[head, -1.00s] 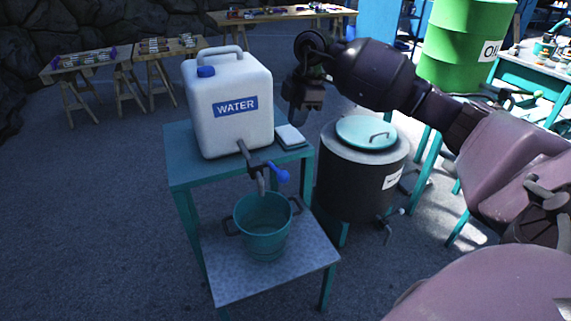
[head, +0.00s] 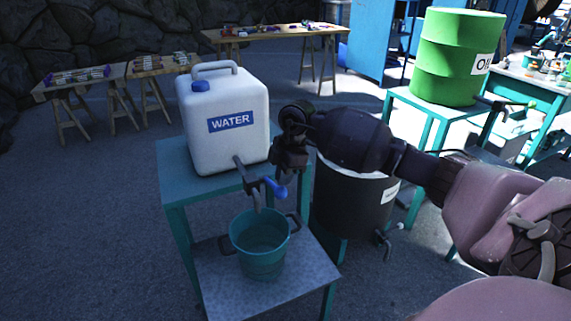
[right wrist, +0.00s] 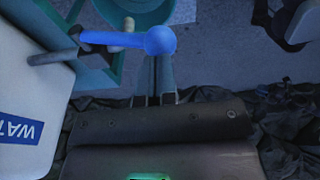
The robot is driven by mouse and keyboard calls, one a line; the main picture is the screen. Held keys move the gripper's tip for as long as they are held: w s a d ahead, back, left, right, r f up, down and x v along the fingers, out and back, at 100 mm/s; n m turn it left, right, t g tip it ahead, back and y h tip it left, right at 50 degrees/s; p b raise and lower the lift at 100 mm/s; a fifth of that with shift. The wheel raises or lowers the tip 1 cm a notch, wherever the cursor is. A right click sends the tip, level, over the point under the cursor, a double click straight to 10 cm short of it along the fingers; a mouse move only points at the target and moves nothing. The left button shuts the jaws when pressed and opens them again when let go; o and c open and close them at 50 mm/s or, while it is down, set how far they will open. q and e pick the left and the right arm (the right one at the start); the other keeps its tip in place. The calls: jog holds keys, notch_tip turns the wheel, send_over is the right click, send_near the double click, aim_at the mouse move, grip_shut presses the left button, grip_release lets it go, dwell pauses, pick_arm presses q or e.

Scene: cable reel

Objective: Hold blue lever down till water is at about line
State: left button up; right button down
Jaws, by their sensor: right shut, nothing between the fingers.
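The white water jug (head: 222,145) stands on the upper teal shelf. Its tap has a spout (head: 255,197) and a blue lever (head: 276,188) with a round knob, which points right. The teal bucket (head: 258,262) stands upright below the spout on the lower shelf. I cannot make out a water level or a line in it. My right gripper (head: 284,176) is shut and empty, just above the blue lever. In the right wrist view its fingertips (right wrist: 155,66) are close to the lever's knob (right wrist: 160,40); I cannot tell if they touch. My left gripper is out of view.
A dark drum (head: 350,210) stands close on the right, partly behind my right arm. A green oil barrel (head: 445,60) stands on a teal stand farther back. Workbenches (head: 280,33) are at the back. The floor at left is clear.

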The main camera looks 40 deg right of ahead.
jog(key=shift+f, duration=0.55)
jog(key=shift+a, duration=0.1)
